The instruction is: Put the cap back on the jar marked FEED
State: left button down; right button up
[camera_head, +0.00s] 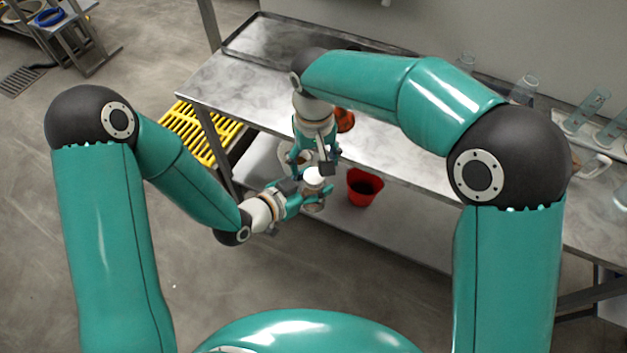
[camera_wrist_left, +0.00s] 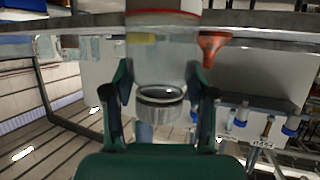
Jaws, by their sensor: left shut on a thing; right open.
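In the head view my left gripper (camera_head: 298,194) is shut on a small jar (camera_head: 313,201) held in front of the table. A white round top (camera_head: 314,174) shows on the jar; I cannot tell whether it is the cap or the bare mouth. My right gripper (camera_head: 322,163) is open, pointing down just above that top. In the left wrist view a round piece with a dark rim and a ribbed band (camera_wrist_left: 160,107) shows between the fingers of my left gripper (camera_wrist_left: 160,82), below a pale, see-through cylinder (camera_wrist_left: 165,55). I cannot read the FEED mark.
A steel table (camera_head: 240,88) with a tray (camera_head: 275,35) at its back stands ahead. A red bucket (camera_head: 365,188) is close to the right of the jar. An orange funnel (camera_wrist_left: 211,44) shows in the wrist view. Glassware (camera_head: 588,108) stands at right; a yellow grate (camera_head: 203,130) lies at left.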

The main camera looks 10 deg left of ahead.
jog(key=shift+r, duration=0.3)
jog(key=shift+c, duration=0.2)
